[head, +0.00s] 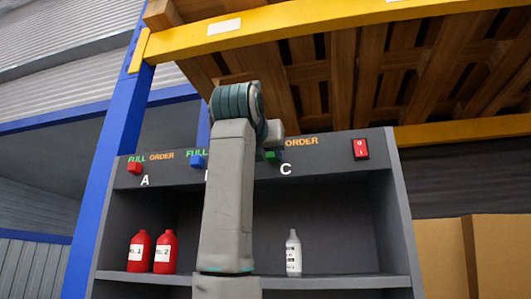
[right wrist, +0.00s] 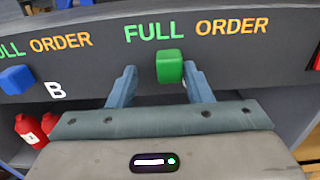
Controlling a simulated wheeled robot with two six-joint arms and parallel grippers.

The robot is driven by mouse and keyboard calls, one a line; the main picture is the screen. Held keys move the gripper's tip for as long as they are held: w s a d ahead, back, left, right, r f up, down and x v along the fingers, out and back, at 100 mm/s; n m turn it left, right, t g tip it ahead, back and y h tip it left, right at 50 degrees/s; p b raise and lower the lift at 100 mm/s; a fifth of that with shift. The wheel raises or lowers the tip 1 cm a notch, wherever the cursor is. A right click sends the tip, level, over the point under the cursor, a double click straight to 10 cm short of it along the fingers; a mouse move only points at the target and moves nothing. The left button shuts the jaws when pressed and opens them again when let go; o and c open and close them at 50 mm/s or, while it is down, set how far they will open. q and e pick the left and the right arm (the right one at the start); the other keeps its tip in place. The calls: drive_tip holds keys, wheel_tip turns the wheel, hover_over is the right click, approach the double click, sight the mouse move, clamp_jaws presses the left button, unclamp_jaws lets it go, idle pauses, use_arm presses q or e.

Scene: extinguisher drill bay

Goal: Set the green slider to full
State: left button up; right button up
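The green slider (right wrist: 169,66) is a small block on the front of the dark panel, below the right part of the green word FULL and left of ORDER. In the head view the green slider (head: 271,155) shows only in part beside my arm, above the letter C. My right gripper (right wrist: 158,72) is open, with one finger on each side of the green slider; the slider is nearer the right finger, and I cannot tell whether they touch. In the head view my right arm hides most of the gripper. My left gripper is not in view.
A blue slider (head: 197,162) and a red slider (head: 134,167) are further left on the panel. A red rocker switch (head: 360,149) is at its right. Red bottles (head: 139,251) and a white bottle (head: 293,253) stand on the shelf below. A yellow beam (head: 300,20) crosses above.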

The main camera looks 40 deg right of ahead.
drive_tip(key=shift+s+a+f+b, duration=0.1)
drive_tip(key=shift+s+a+b, duration=0.35)
drive_tip(key=shift+s, duration=0.3)
use_arm(q)
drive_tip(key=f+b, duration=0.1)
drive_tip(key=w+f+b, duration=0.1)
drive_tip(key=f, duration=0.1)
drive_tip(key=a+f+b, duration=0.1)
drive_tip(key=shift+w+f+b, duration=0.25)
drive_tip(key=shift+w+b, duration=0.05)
drive_tip(key=shift+b, duration=0.1)
use_arm(e)
drive_tip(key=v, duration=0.9)
drive_tip(key=shift+a, duration=0.2)
drive_tip(key=shift+w, duration=0.2)
drive_tip(key=shift+s, duration=0.1)
